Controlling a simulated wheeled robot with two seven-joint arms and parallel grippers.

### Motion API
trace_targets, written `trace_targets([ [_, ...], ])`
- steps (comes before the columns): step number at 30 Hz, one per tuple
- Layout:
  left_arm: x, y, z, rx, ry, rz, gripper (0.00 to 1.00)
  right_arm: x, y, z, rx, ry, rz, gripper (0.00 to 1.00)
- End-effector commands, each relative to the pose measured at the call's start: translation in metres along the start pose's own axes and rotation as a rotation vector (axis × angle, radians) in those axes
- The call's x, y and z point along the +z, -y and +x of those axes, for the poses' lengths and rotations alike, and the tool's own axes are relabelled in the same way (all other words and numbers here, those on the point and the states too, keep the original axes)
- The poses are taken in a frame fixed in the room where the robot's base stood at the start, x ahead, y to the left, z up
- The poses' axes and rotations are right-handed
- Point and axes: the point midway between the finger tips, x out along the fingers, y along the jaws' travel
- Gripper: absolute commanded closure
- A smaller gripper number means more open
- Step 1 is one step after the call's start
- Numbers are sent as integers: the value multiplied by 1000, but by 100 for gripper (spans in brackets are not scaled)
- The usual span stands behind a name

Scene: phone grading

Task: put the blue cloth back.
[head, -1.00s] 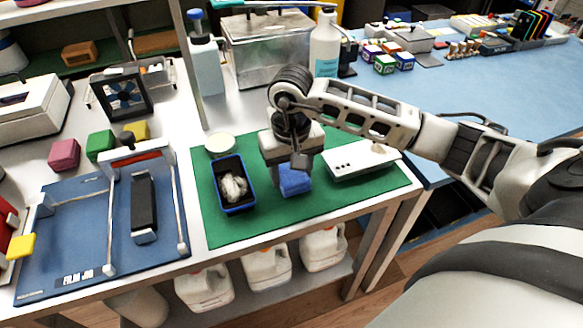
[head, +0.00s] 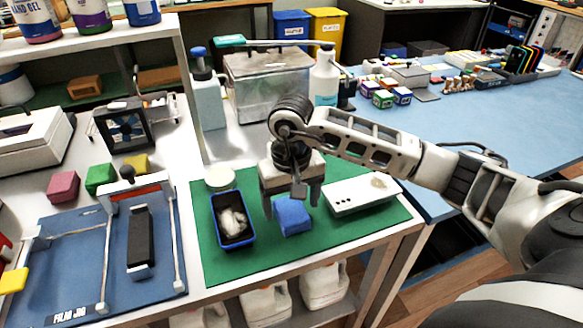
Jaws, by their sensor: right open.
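The blue cloth (head: 292,217) is a small folded block lying on the green mat (head: 262,262). My right gripper (head: 293,208) is open, pointing down over the cloth, with its fingers seen to either side of it. Whether the fingers touch the cloth or the mat I cannot tell. My left gripper is not in view.
A dark tray (head: 231,238) with a crumpled white wad is left of the cloth. A white device (head: 360,194) lies to the right, and a round pale lid (head: 219,178) is behind the tray. The blue film jig (head: 75,262) stands further left.

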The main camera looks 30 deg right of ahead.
Motion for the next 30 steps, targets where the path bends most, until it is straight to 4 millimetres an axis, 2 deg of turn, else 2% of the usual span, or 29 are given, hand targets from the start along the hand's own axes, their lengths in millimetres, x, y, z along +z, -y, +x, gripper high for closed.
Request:
trace_targets([
  [9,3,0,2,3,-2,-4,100,-1,0,-78,-1,-7,-2,23],
  [16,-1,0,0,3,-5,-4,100,-1,0,-124,1,-6,-1,23],
  [21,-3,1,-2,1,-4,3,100,0,0,-139,1,-2,-1,23],
  [30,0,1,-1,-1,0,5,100,0,0,-140,1,0,-1,23],
])
